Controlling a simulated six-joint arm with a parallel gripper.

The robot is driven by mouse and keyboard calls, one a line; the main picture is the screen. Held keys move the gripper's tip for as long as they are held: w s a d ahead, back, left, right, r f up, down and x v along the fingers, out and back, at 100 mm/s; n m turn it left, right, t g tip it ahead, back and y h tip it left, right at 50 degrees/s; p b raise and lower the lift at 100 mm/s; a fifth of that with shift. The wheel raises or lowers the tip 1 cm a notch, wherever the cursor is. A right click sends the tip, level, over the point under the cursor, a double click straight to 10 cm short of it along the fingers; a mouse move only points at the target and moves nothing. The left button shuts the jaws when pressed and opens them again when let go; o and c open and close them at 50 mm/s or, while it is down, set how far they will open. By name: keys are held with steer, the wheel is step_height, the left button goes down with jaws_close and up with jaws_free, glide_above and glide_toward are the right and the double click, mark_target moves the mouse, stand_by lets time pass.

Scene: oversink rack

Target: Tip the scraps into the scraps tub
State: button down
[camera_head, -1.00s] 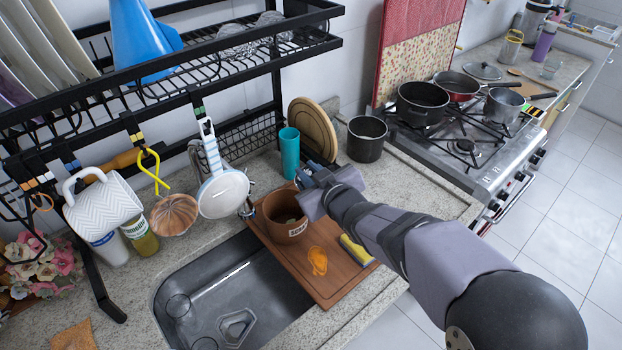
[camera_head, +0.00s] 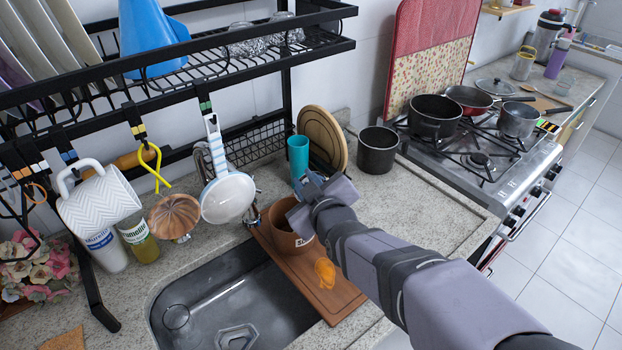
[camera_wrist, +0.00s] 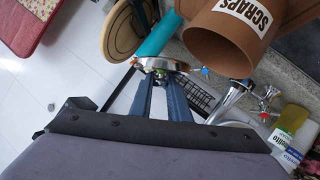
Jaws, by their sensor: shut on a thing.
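The brown scraps tub (camera_head: 281,234) stands on the wooden board beside the sink. Its SCRAPS label shows in the wrist view, where the tub (camera_wrist: 222,48) is right of my fingers. My gripper (camera_head: 311,187) is above and right of the tub, hiding part of it. In the wrist view my gripper (camera_wrist: 166,85) is shut on a small round metal-rimmed thing (camera_wrist: 163,64), perhaps a sink strainer. It appears beside the tub, seen nearly edge-on. Its contents cannot be made out clearly. An orange scrap-like thing (camera_head: 325,272) lies on the board (camera_head: 318,297).
A teal cup (camera_head: 298,157), a round wooden board (camera_head: 323,137) and a dark pot (camera_head: 377,150) stand behind my gripper. The sink (camera_head: 215,295) is in front.

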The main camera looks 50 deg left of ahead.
steer(key=s+a+f+n+t+y, duration=0.1)
steer(key=s+n+t+y, duration=0.3)
steer(key=n, duration=1.1)
steer(key=shift+s+a+t, duration=0.15)
steer(key=shift+s+t, duration=0.35)
steer(key=shift+s, duration=1.1)
steer(key=shift+p, duration=0.3)
steer(key=m+h+p, duration=0.1)
steer(key=m+p, duration=0.1)
steer(key=m, duration=0.1)
steer(key=r+m+g+h+p, duration=0.1)
steer(key=m+p, duration=0.1)
steer(key=m, duration=0.1)
steer(key=shift+m+h, duration=0.3)
steer(key=shift+m, duration=0.1)
